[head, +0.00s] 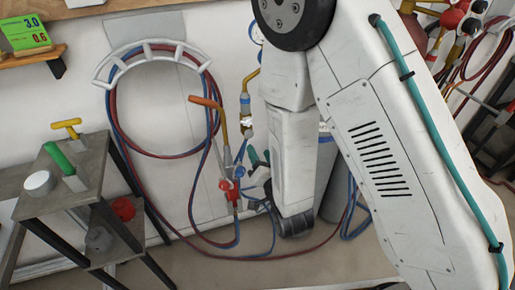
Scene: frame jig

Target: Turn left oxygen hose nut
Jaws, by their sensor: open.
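A brass fitting with a blue part (246,104) hangs below a bent yellow-brass pipe (251,79), left of my arm. I cannot tell for certain which part is the left oxygen hose nut. A torch with an orange handle (206,102) and red valve parts (226,187) stands to its left, with blue and red hoses (213,130) running down and around. My gripper (256,180) is small and partly hidden behind my arm, beside the torch's lower part and below the brass fitting. It looks open; I cannot tell whether it touches anything.
A white hose hanger (152,56) on the wall holds coiled hoses. A grey stand (75,165) with yellow- and green-handled tools is at left. A grey cylinder (326,172) is partly behind my arm. More hoses and red fittings (460,20) are at upper right.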

